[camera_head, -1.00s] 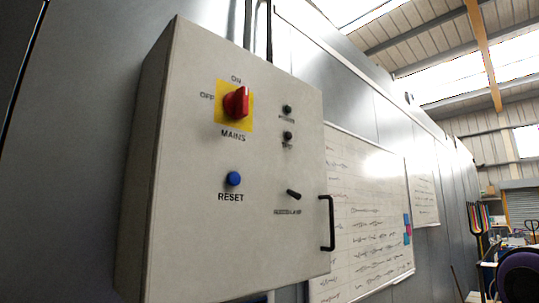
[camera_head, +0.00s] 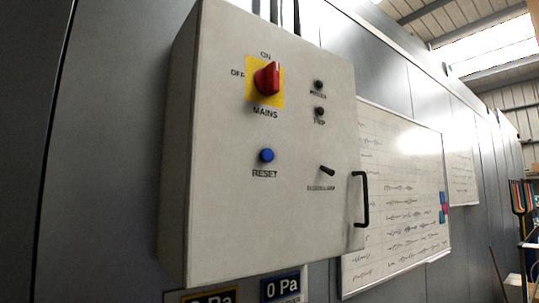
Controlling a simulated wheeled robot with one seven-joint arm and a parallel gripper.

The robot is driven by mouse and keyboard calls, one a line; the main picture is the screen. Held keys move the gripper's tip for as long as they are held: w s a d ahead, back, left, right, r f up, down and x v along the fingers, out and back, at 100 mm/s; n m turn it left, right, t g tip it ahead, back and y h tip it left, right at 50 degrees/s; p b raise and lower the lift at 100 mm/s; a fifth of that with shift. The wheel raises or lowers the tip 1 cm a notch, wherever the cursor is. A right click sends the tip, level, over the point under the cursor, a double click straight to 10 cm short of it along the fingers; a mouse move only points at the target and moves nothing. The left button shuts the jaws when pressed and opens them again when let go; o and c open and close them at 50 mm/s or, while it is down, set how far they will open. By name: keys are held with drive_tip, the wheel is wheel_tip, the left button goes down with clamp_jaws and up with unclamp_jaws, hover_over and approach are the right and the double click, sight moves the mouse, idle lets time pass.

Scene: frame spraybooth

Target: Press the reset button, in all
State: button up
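The blue round reset button (camera_head: 267,156) sits on the front of a grey control box (camera_head: 215,215), with the word RESET printed under it. Above it is a red rotary mains knob (camera_head: 267,79) on a yellow plate, marked ON and OFF. To its right is a small black toggle switch (camera_head: 327,171) with a label too small to read surely. Two small dark round lamps (camera_head: 319,85) are above the toggle. My gripper is not in view.
A black handle (camera_head: 362,199) sticks out at the box's right edge. Pressure displays (camera_head: 281,287) reading 0 Pa are below the box. A whiteboard (camera_head: 395,268) with handwriting hangs on the metal wall to the right. Tool handles (camera_head: 518,198) stand at the far right.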

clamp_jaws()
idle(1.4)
